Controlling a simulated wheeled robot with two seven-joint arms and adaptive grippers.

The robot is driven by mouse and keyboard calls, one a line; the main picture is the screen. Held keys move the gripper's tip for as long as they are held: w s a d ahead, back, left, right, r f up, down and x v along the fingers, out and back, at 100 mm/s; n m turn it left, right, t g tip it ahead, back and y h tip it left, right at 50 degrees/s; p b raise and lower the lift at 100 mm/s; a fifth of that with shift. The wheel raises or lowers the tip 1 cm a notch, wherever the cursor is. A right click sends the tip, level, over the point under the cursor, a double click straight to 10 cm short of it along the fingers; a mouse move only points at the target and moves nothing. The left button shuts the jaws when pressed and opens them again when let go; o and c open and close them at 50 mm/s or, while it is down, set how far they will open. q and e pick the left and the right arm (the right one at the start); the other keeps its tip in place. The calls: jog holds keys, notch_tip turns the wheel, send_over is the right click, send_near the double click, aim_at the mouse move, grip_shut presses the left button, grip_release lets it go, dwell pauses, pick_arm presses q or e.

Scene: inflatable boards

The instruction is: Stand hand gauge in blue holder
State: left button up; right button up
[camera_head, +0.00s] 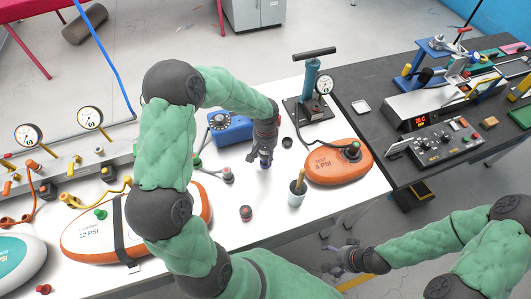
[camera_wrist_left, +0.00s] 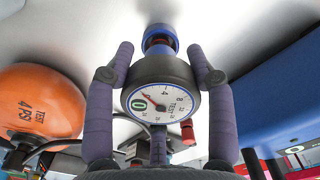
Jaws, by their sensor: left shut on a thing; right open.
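My left gripper (camera_head: 264,150) points down over the white table and is shut on the hand gauge. In the left wrist view the gauge (camera_wrist_left: 160,98) sits between the two purple fingers, with a white round dial, dark rim and small red part at its side. My right gripper (camera_head: 345,260) is open and empty, off the table's front edge.
A blue dial box (camera_head: 232,128) stands left of my left gripper. A grey cup (camera_head: 297,190) with a brush and an orange board (camera_head: 338,160) are to the right, near a hand pump (camera_head: 310,85). A small red-black piece (camera_head: 246,213) lies in front.

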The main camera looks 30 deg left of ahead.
pick_arm(q)
jog(key=shift+f, duration=0.3)
jog(key=o, duration=1.3)
notch_tip(320, 180, up, 12)
